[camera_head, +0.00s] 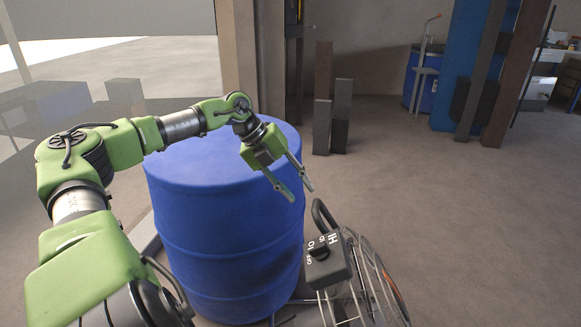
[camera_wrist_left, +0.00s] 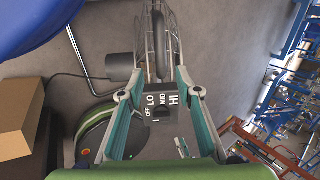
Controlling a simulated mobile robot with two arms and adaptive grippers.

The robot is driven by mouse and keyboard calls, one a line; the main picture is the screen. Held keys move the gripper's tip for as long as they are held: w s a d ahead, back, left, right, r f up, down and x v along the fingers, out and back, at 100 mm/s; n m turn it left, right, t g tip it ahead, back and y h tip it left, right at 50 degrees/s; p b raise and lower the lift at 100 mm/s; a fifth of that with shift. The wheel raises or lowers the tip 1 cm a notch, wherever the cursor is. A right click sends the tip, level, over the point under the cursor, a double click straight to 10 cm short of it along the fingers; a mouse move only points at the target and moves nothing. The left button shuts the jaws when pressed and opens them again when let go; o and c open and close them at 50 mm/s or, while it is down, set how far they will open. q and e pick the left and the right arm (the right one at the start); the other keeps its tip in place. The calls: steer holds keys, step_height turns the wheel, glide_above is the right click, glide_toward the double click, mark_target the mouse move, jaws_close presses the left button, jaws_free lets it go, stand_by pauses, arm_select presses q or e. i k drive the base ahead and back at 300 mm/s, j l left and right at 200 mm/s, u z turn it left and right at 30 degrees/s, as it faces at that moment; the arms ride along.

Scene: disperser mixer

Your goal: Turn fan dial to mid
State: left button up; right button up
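The fan (camera_head: 374,290) stands at the lower middle of the head view, partly cut off by the bottom edge. On top is its dark control box with white lettering, and a small black dial (camera_head: 318,246) sits among the letters. In the left wrist view the labels read OFF, LO, MID and HI, with the dial (camera_wrist_left: 159,113) below them; its exact pointing is too small to tell. My left gripper (camera_head: 301,193) is open and empty, above the control box and apart from it. In the wrist view its fingers frame the box on both sides. My right gripper is not in view.
A large blue drum (camera_head: 232,225) stands directly left of the fan, beneath my left arm. Short posts (camera_head: 333,120) stand behind. The floor (camera_head: 480,220) to the right is clear. A cardboard box (camera_wrist_left: 22,112) shows in the wrist view.

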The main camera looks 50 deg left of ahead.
mark_target(321, 252)
steer(key=k, duration=1)
